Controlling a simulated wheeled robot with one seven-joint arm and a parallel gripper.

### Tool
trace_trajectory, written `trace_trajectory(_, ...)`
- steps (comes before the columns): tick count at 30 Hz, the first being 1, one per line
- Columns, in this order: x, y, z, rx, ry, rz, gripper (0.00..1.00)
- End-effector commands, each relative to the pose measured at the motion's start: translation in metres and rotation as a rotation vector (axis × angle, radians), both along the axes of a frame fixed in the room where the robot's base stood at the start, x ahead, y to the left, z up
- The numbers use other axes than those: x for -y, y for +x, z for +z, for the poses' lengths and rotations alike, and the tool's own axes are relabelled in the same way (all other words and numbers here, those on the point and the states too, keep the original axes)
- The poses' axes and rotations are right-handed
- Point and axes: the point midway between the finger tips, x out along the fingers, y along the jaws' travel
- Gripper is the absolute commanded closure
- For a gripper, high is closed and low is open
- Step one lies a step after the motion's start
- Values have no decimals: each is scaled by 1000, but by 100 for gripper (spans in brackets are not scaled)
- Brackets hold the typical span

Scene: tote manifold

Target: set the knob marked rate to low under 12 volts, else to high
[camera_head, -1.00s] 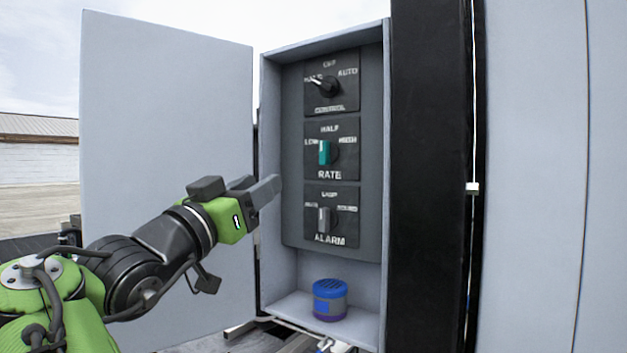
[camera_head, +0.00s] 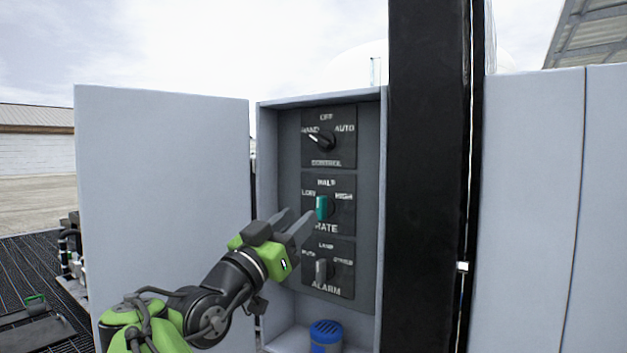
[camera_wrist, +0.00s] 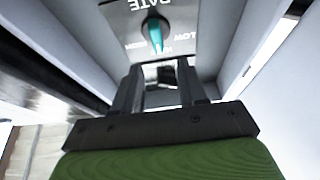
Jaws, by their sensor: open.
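The rate knob (camera_head: 321,207) is teal and stands upright on the middle plate, marked LOW at left, HALF on top and HIGH at right. It points to HALF. In the wrist view the knob (camera_wrist: 154,35) and its lettering appear upside down, beyond the fingertips. My gripper (camera_head: 298,217) is open and empty, just left of and slightly below the knob in the head view. In the wrist view my gripper (camera_wrist: 160,70) has its two fingers spread, with the knob roughly in line between them; contact cannot be told. No voltage reading shows.
The control knob (camera_head: 321,138) above points toward HAND. The grey alarm knob (camera_head: 321,270) below stands upright. A blue canister (camera_head: 326,335) sits on the box floor. The open door (camera_head: 160,200) is at left, a black post (camera_head: 430,180) at right.

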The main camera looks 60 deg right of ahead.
Motion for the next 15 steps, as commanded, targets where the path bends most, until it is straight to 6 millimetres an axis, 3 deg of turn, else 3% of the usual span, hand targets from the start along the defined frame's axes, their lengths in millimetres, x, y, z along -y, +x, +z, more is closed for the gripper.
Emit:
trace_trajectory(1,12,-5,11,1,0,-9,58)
trace_trajectory(6,44,-9,22,0,0,-6,58)
trace_trajectory(15,57,-10,24,1,-1,-2,58)
